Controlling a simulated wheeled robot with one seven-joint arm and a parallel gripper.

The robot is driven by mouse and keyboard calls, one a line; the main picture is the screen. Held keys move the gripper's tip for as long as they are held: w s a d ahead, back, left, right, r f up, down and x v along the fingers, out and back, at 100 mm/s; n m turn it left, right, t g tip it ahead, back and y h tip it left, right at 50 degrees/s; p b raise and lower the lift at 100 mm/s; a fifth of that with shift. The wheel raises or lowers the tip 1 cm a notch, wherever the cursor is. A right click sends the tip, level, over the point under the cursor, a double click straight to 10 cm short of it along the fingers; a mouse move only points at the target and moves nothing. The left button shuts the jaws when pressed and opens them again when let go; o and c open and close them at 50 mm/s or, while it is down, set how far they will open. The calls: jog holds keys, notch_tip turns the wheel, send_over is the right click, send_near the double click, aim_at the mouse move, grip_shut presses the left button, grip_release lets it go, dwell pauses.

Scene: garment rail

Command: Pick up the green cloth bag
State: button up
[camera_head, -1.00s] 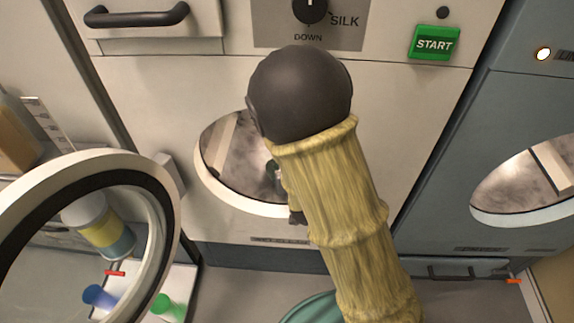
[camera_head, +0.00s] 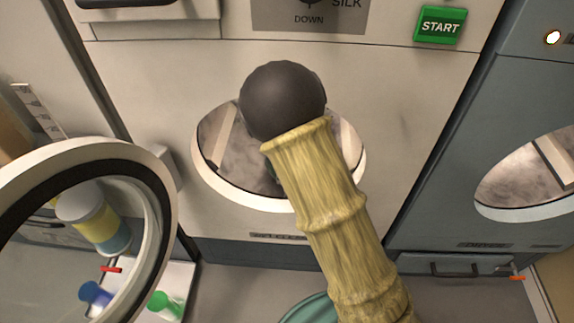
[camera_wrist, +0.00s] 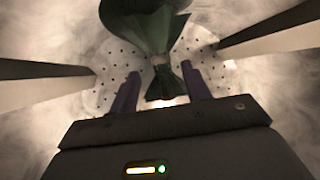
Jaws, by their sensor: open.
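The green cloth bag (camera_wrist: 147,25) is at the top middle of the wrist view, inside the washing machine's drum (camera_wrist: 75,105). Its neck is gathered and tied, and the loose end flares below the tie. My gripper (camera_wrist: 158,82) is open, with one purple finger on each side of the bag's gathered neck. I cannot tell whether either finger touches the cloth. In the head view my arm reaches into the round opening of the white machine (camera_head: 222,165) and hides my gripper and most or all of the bag.
The machine's round door (camera_head: 22,190) stands open at the left. A green START button (camera_head: 440,25) is at the upper right. A blue-grey machine (camera_head: 455,130) stands to the right. Light paddles (camera_wrist: 270,30) stick into the drum on both sides of my gripper.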

jog(key=b+x, duration=0.2)
jog(key=x, duration=0.3)
jog(key=shift+a+f, duration=0.1)
dwell(0.3)
jog(key=shift+s, duration=0.1)
grip_shut()
